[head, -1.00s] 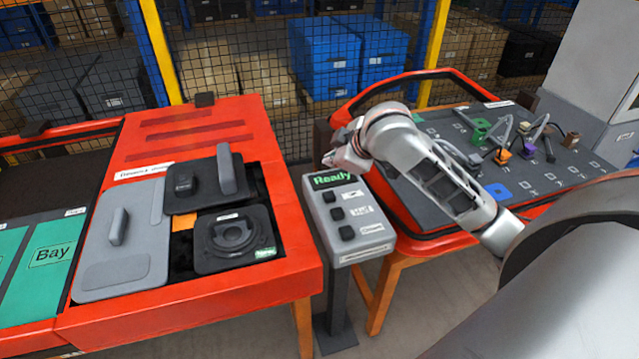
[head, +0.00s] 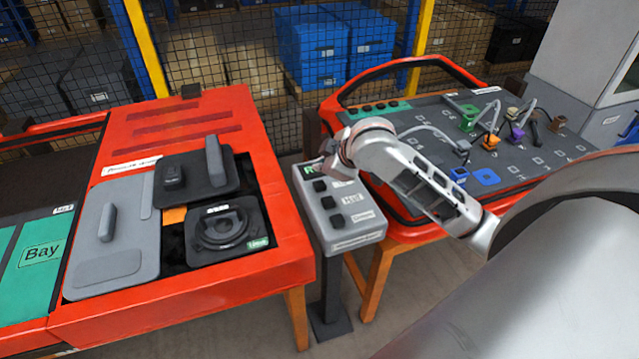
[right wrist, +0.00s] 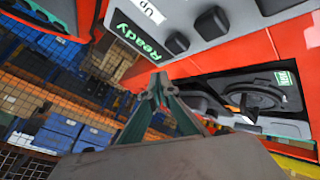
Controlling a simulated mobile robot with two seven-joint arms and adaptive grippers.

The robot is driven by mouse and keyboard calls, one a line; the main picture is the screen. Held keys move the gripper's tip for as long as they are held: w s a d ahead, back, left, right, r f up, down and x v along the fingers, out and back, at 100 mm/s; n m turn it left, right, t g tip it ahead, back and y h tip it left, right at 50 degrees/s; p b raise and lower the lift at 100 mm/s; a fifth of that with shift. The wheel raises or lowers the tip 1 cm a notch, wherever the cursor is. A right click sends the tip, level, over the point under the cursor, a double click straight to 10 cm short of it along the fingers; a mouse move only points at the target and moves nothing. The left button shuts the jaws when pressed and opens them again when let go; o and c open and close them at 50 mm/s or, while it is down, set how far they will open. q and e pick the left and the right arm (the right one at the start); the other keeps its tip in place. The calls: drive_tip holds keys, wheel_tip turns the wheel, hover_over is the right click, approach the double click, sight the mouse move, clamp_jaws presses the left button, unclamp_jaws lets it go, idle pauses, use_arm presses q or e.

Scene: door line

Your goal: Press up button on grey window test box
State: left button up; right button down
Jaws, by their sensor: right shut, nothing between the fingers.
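The grey window test box (head: 343,240) stands on a dark post between the two red tables. It has a green "Ready" display and a column of three dark buttons. The top button (head: 320,186) is the up button; in the right wrist view the up button (right wrist: 177,43) sits beside the "Up" label (right wrist: 148,10). My right gripper (head: 325,160) is shut and empty, over the display end of the box, covering most of "Ready" in the head view. In the right wrist view its fingertips (right wrist: 160,80) show just apart from the up button. My left gripper is out of view.
The left red table (head: 280,230) holds grey and black panels with upright handles close beside the box. The right red-rimmed table (head: 430,130) carries cables and coloured connectors. A mesh fence stands behind. A narrow floor gap lies around the post.

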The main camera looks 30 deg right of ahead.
sight(321, 186)
wheel_tip(321, 186, down, 2)
drive_tip(key=shift+f+b, duration=0.1)
drive_tip(key=shift+b, duration=0.2)
drive_tip(key=shift+f, duration=0.5)
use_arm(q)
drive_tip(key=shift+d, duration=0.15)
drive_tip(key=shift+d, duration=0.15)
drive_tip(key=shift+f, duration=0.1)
use_arm(e)
drive_tip(key=shift+f, duration=0.1)
idle(0.5)
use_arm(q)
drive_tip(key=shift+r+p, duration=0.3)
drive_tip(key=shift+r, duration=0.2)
use_arm(e)
drive_tip(key=shift+f, duration=0.3)
